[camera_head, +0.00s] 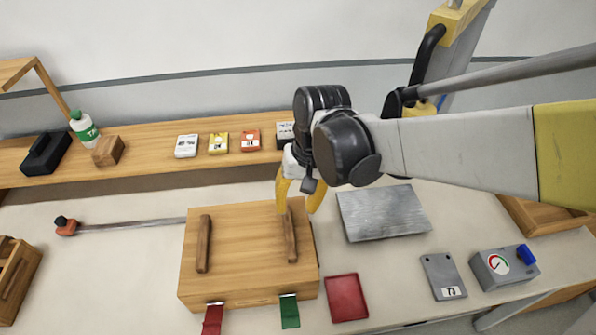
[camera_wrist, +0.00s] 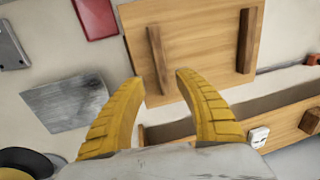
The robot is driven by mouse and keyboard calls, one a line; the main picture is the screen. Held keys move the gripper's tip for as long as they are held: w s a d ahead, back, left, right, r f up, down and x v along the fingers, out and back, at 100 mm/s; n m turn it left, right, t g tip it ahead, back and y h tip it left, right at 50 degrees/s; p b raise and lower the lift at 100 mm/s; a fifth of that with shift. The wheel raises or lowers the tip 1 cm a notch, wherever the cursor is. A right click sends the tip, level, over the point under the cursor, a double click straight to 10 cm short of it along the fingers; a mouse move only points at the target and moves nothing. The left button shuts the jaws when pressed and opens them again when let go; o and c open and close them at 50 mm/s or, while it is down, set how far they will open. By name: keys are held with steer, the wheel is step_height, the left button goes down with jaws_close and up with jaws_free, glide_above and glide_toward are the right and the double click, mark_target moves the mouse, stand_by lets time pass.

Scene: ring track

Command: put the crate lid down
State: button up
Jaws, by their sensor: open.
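The wooden crate lid (camera_head: 245,245) lies flat on top of the crate (camera_head: 238,297), as far as the head view shows. Two dark wooden bar handles stand on it, a left one (camera_head: 203,244) and a right one (camera_head: 291,238). My gripper (camera_head: 298,209) is open and empty at the far end of the right handle, its yellow fingers apart. In the wrist view, my gripper (camera_wrist: 160,79) has its fingertips to either side of the near end of one handle (camera_wrist: 158,60), without closing on it. The lid (camera_wrist: 200,40) also shows there.
A grey metal plate (camera_head: 383,212) lies right of the crate. A red tray (camera_head: 346,297), a switch plate (camera_head: 443,276) and a gauge box (camera_head: 503,266) are at right front. Red (camera_head: 212,319) and green (camera_head: 289,311) tabs hang at the crate's front. A back shelf (camera_head: 150,140) holds small boxes.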

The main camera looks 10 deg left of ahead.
steer(key=s+d+r+m+t, duration=0.1)
steer(key=s+d+r+t, duration=0.1)
steer(key=d, duration=0.6)
steer(key=s+d+r+m+t+h, duration=0.1)
steer(key=s+d+r+t, duration=0.1)
steer(key=d, duration=0.6)
steer(key=s+d+r+t, duration=0.2)
steer(key=d+r+t, duration=0.1)
steer(key=d, duration=0.5)
steer(key=shift+r+m+t+h, duration=0.3)
steer(key=shift+r+m+h, duration=0.1)
steer(key=shift+r, duration=0.4)
steer(key=shift+a, duration=0.2)
